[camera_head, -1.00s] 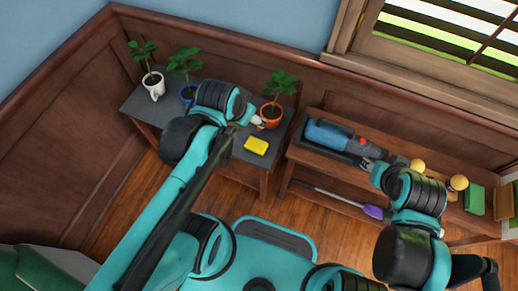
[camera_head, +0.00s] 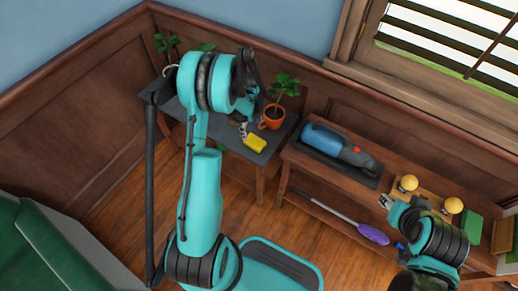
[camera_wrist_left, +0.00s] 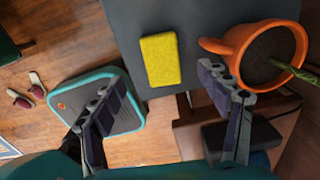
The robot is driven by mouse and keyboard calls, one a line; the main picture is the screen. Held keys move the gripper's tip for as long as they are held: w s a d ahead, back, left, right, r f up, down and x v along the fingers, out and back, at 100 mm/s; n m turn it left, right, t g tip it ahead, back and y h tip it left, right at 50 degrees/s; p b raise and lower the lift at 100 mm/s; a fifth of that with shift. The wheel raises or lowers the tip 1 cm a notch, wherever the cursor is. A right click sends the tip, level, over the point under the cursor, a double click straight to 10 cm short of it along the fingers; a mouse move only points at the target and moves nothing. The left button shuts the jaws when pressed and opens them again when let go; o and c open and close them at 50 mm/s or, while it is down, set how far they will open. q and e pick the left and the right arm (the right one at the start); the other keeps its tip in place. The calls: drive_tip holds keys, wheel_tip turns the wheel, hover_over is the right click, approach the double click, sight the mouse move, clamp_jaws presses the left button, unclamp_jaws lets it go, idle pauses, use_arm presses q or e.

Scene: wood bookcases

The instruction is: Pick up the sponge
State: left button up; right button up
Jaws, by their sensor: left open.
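The yellow sponge (camera_head: 256,144) lies flat on the dark top of the small table at the back. It also shows in the left wrist view (camera_wrist_left: 160,60), upper middle, unobstructed. My left gripper (camera_head: 247,129) is just above and beside the sponge in the head view, partly hidden by its arm. In the left wrist view its two fingers (camera_wrist_left: 160,86) are spread wide and empty, with the sponge ahead between them. My right gripper (camera_head: 386,201) is by the front edge of the right-hand bench; its finger gap is too small to judge.
An orange mug planter (camera_head: 273,118) stands close to the sponge; in the left wrist view the planter (camera_wrist_left: 228,45) is near the right finger. More plants stand behind my left arm. A blue handheld vacuum (camera_head: 330,142) and yellow knobbed objects (camera_head: 408,182) are on the bench.

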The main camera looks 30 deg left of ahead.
sight(254, 141)
use_arm(q)
wheel_tip(254, 141, down, 4)
drive_tip(key=shift+b, duration=0.6)
drive_tip(key=f+b, duration=0.1)
drive_tip(key=f, duration=0.2)
drive_tip(key=f+b, duration=0.1)
drive_tip(key=f, duration=0.1)
drive_tip(key=shift+w+d+b, duration=0.1)
drive_tip(key=shift+d+b, duration=0.25)
drive_tip(key=shift+c, duration=0.9)
drive_tip(key=c, duration=0.9)
